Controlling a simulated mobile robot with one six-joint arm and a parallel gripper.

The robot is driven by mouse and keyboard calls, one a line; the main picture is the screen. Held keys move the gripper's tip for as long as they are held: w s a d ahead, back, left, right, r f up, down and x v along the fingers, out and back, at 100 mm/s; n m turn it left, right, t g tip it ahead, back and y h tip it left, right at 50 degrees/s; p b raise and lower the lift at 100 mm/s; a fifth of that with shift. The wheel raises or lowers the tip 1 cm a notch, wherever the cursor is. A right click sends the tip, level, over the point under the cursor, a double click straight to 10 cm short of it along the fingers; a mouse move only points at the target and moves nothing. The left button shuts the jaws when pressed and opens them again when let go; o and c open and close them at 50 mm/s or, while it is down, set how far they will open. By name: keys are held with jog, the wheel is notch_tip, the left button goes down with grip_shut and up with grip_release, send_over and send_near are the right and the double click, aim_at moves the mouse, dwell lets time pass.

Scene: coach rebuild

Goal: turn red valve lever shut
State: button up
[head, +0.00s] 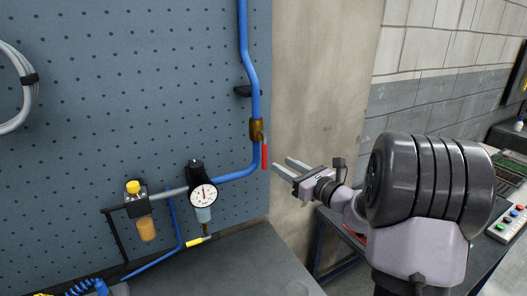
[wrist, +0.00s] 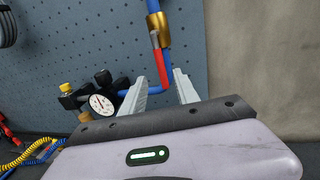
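The red valve lever (head: 264,156) hangs straight down, in line with the blue pipe, just below the brass valve body (head: 256,130). In the wrist view the red lever (wrist: 160,62) also points down from the brass valve (wrist: 158,30). My gripper (head: 284,169) is right of the lever in the head view, apart from it, with its two fingers spread and nothing between them. In the wrist view my gripper (wrist: 161,85) is open, and the lower end of the lever appears between the fingertips, beyond them.
A blue pipe (head: 243,30) runs down the pegboard (head: 120,60) and bends left to a round gauge (head: 203,195). A yellow-capped filter (head: 146,227) is further left. A bench top (head: 230,265) lies below. A bench with a button box (head: 508,224) stands at right.

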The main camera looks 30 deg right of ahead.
aim_at(266, 155)
jog(key=x, duration=1)
jog(key=shift+d, duration=0.1)
jog(key=shift+s, duration=0.1)
grip_shut()
dwell(0.8)
